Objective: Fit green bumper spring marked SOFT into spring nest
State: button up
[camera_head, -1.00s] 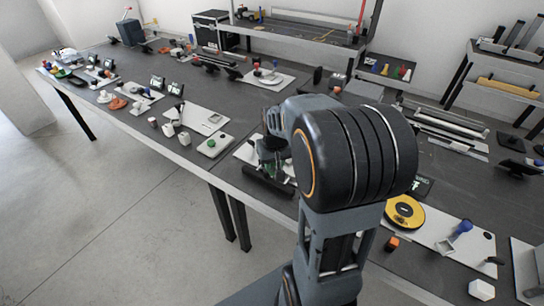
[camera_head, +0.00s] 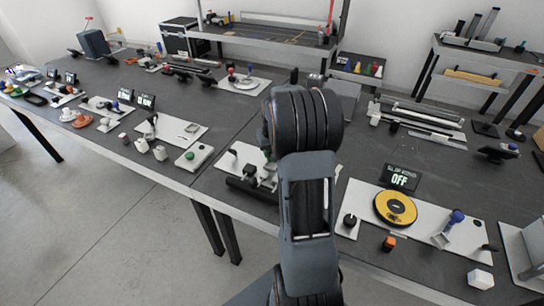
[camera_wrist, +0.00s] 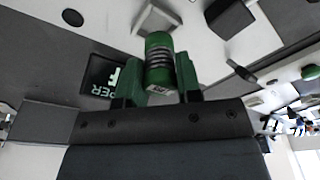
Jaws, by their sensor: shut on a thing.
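The green bumper spring (camera_wrist: 159,62), with dark coils between green ends, is held upright between the green fingers of my gripper (camera_wrist: 158,80) in the wrist view. A small pale label shows on its near end, but I cannot read it. A white part (camera_wrist: 157,14) shows just beyond the spring, with its shape partly hidden. I cannot tell whether it is the spring nest, nor pick the nest out elsewhere.
A dark display (camera_wrist: 101,76) with green letters stands left of the gripper. In the head view, a panel with a yellow disc (camera_head: 395,208) and a display reading OFF (camera_head: 400,178) lies right of my arm.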

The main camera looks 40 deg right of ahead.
jog(key=shift+w+d+f, duration=0.2)
jog(key=shift+f, duration=0.2)
jog(key=shift+w+d+f, duration=0.15)
jog(key=shift+w+f, duration=0.05)
jog(key=shift+f, duration=1.5)
